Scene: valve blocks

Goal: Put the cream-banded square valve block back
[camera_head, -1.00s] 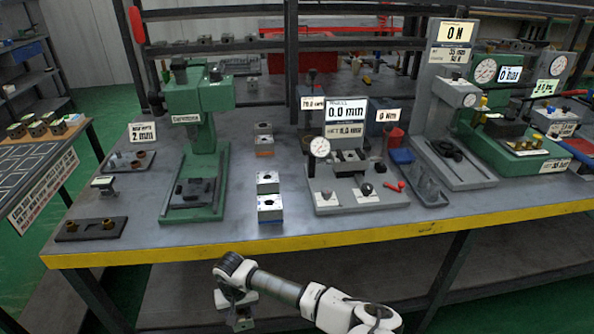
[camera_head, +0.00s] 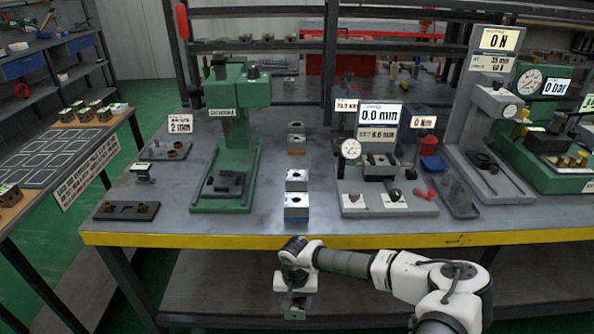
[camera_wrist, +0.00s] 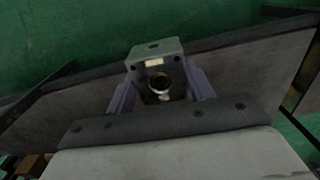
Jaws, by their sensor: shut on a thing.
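My gripper (camera_wrist: 160,90) is shut on a grey square valve block (camera_wrist: 156,52) with a dark round bore; small cream patches show on its face. In the head view my gripper (camera_head: 294,303) hangs in front of the bench's yellow front edge, below the bench top. The block (camera_head: 295,313) shows there only as a small grey shape at the gripper's lower end. A side table (camera_head: 40,180) at the left has a dark top with white outlined squares. Several banded blocks (camera_head: 88,112) stand along its far edge, and more blocks (camera_head: 8,193) sit at its near left.
The workbench (camera_head: 270,228) holds a green press (camera_head: 235,130), a column of blocks with a blue-banded one (camera_head: 296,206) in front, a gauge fixture (camera_head: 385,195) and a grey press stand (camera_head: 490,130). A green floor gap (camera_head: 125,160) separates bench and side table. The outlined squares look empty.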

